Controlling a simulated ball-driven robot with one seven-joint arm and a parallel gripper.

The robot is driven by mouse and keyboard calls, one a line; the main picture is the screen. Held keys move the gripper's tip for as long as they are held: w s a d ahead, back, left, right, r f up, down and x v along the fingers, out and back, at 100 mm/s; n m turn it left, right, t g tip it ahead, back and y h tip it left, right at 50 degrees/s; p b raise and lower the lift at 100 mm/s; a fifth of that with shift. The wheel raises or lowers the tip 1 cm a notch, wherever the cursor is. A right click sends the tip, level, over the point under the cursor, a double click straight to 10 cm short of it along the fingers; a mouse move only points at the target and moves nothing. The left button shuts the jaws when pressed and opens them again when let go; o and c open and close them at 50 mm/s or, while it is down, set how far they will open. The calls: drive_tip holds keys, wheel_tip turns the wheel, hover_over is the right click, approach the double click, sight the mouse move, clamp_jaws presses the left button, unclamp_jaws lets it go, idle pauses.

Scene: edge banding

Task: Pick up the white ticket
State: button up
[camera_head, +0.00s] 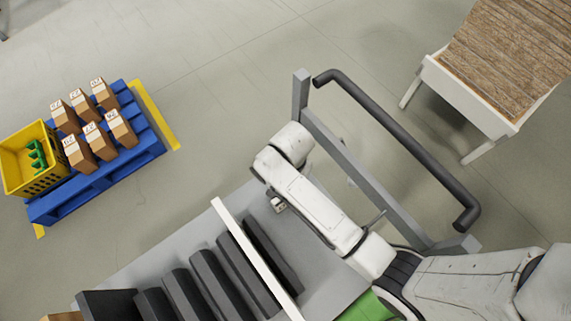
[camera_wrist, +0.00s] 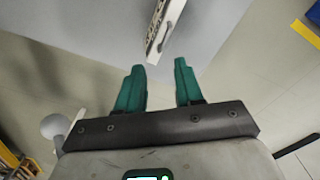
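In the wrist view, a narrow white piece with dark marks and a dark curved detail (camera_wrist: 158,38) reaches down from the top edge, beyond my fingertips. It may be the white ticket, but its print is too small to read. My gripper (camera_wrist: 158,66) has two teal fingers, spread apart with nothing between them. The white piece's lower end is just past the gap and looks apart from the fingers. In the head view my fingers are hidden by my arm. A small white-and-dark part (camera_head: 279,204) shows beneath my wrist; I cannot tell what it is.
A grey cart (camera_head: 150,262) holds several dark slabs (camera_head: 215,280) and a long white board (camera_head: 256,258). Its dark push bar (camera_head: 400,145) stands beside my arm. A blue pallet (camera_head: 95,184) carries cartons and a yellow crate (camera_head: 22,183). A wood-topped table (camera_head: 510,55) is upper right.

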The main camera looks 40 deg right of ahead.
sight(276, 203)
drive_tip(key=f, duration=0.5)
drive_tip(key=shift+s+a, duration=0.2)
drive_tip(key=shift+a, duration=0.15)
clamp_jaws()
